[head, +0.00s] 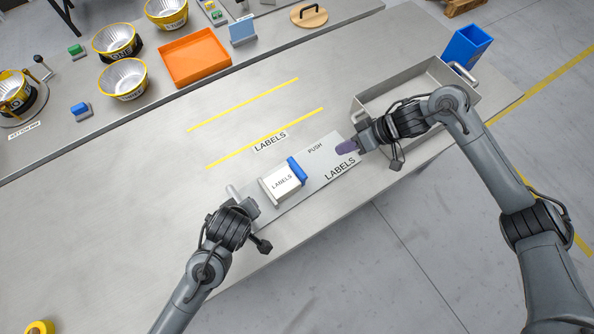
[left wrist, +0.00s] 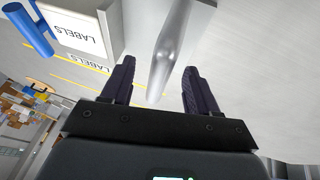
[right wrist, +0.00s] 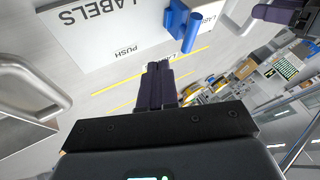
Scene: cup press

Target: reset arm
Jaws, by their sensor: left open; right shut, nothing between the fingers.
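My right gripper (head: 347,147) is shut and empty, over the right end of the grey plate (head: 318,176) marked PUSH and LABELS. Its closed fingers show in the right wrist view (right wrist: 157,85). My left gripper (left wrist: 159,75) is open by the left end of that plate. A grey metal handle (left wrist: 167,50) shows between its fingers in the left wrist view; I cannot tell whether they touch. The handle's tip shows in the head view (head: 233,192). A white LABELS box (head: 282,184) with a blue bar (head: 297,171) sits on the plate between the grippers.
A metal tray with handles (head: 392,92) stands beside my right gripper, with a blue bin (head: 466,46) behind it. An orange tray (head: 195,58) and several yellow-rimmed bowls (head: 123,78) stand on the back counter. The table's middle, with yellow lines (head: 265,138), is clear.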

